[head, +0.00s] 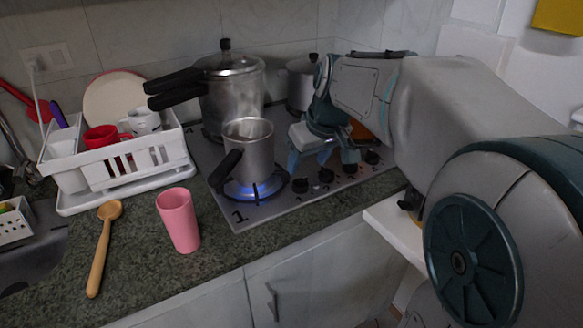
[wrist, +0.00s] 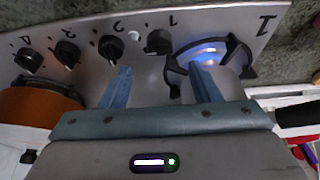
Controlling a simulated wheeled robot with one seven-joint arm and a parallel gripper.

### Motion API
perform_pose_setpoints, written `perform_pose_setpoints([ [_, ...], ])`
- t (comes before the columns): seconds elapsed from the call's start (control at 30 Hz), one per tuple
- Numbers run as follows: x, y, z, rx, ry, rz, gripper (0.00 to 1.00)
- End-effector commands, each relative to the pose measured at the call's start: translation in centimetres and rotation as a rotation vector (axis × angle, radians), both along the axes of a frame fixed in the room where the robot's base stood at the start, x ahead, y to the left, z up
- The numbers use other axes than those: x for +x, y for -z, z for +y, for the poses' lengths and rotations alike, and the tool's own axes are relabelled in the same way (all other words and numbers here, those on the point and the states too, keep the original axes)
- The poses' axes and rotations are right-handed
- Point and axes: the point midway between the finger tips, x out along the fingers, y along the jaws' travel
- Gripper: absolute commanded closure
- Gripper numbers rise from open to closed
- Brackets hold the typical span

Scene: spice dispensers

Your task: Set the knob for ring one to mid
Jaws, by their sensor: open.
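The knob for ring one (head: 300,186) is a dark knob at the near-left end of the row on the hob's front strip. It also shows in the wrist view (wrist: 159,41), beside a printed 1. I cannot read its setting. Ring one (wrist: 203,55) has a blue flame, and a small metal pot (head: 256,150) stands over it. My gripper (head: 321,160) is open and empty above the hob, by the knob row. In the wrist view its fingertips (wrist: 157,60) lie either side of the line to knob one, apart from it.
Several other dark knobs (head: 349,169) continue along the strip. A pressure cooker (head: 232,90) and another pot (head: 300,85) stand behind. An orange item (wrist: 30,106) sits near my gripper. A pink cup (head: 179,220), wooden spoon (head: 101,250) and dish rack (head: 125,176) are left.

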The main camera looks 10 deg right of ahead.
Motion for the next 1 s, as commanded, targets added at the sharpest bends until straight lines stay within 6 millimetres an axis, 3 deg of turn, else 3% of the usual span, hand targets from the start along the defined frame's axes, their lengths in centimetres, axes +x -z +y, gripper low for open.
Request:
perform_pose_setpoints([
  [0.1,0.9,2.6,0.3,0.0,0.0,0.004,0.44],
  [0.3,2.0,5.2,0.6,0.0,0.0,0.002,0.44],
  [0.77,2.4,6.2,0.8,0.0,0.0,-0.001,0.44],
  [0.9,2.4,6.2,0.8,0.0,0.0,-0.001,0.83],
  [0.93,2.4,6.2,0.8,0.0,0.0,-0.001,0.89],
  [1.0,2.4,6.2,0.8,0.0,0.0,-0.001,0.88],
])
